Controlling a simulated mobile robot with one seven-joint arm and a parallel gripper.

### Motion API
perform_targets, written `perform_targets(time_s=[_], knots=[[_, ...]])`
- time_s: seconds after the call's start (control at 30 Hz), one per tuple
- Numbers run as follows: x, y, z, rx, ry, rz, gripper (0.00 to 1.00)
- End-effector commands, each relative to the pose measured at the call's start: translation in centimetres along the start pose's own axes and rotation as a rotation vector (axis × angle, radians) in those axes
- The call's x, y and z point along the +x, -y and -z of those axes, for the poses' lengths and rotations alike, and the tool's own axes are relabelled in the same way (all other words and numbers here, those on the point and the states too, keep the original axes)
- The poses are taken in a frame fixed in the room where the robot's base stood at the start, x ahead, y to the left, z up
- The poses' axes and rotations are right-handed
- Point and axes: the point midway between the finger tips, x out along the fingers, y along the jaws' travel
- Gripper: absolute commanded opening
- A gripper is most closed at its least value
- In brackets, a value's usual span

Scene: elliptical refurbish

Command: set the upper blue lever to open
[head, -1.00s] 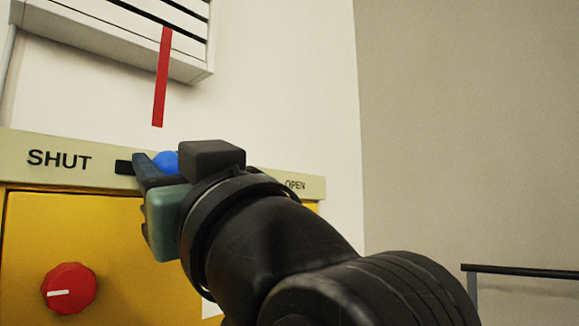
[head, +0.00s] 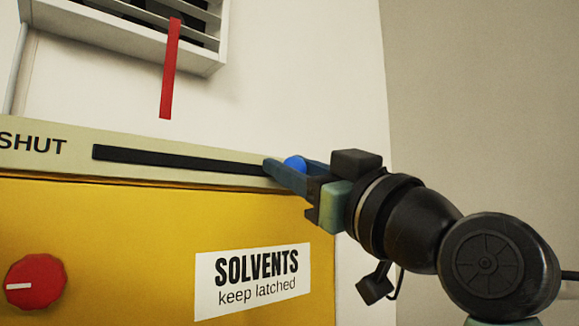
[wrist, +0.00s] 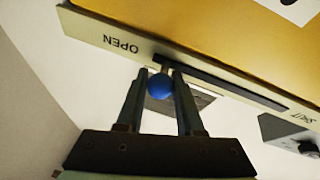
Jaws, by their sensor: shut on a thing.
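The blue lever's round knob (head: 295,163) shows between the fingers of my gripper (head: 285,170) at the right end of a black slot (head: 180,159) in the pale panel (head: 80,143). My gripper is shut on the knob. In the wrist view the knob (wrist: 160,87) sits between both fingers (wrist: 160,80), at the slot end beside the word OPEN (wrist: 121,44). The word SHUT (head: 33,145) is at the slot's other end. In the head view my gripper and arm hide the OPEN label.
Below the panel is a yellow cabinet front (head: 130,235) with a red dial (head: 36,281) and a SOLVENTS label (head: 252,280). A louvred vent (head: 130,35) with a hanging red strip (head: 170,70) is on the wall above. Bare wall lies to the right.

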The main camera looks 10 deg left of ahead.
Motion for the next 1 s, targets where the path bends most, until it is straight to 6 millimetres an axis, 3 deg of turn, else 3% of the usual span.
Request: perform_targets(time_s=[0.17,0.2,0.37,0.73,0.87,1.0], knots=[[-0.1,-0.3,0.2,-0.003,-0.005,-0.009,0.0],[-0.1,-0.3,0.3,-0.003,-0.005,-0.009,0.38],[0.0,-0.2,0.2,-0.003,-0.004,-0.007,0.66],[-0.6,-0.1,0.0,-0.002,-0.004,-0.004,0.66],[-2.4,0.0,-0.2,-0.004,-0.004,-0.004,0.66],[-5.6,-0.1,-0.4,-0.005,-0.005,-0.008,0.66]])
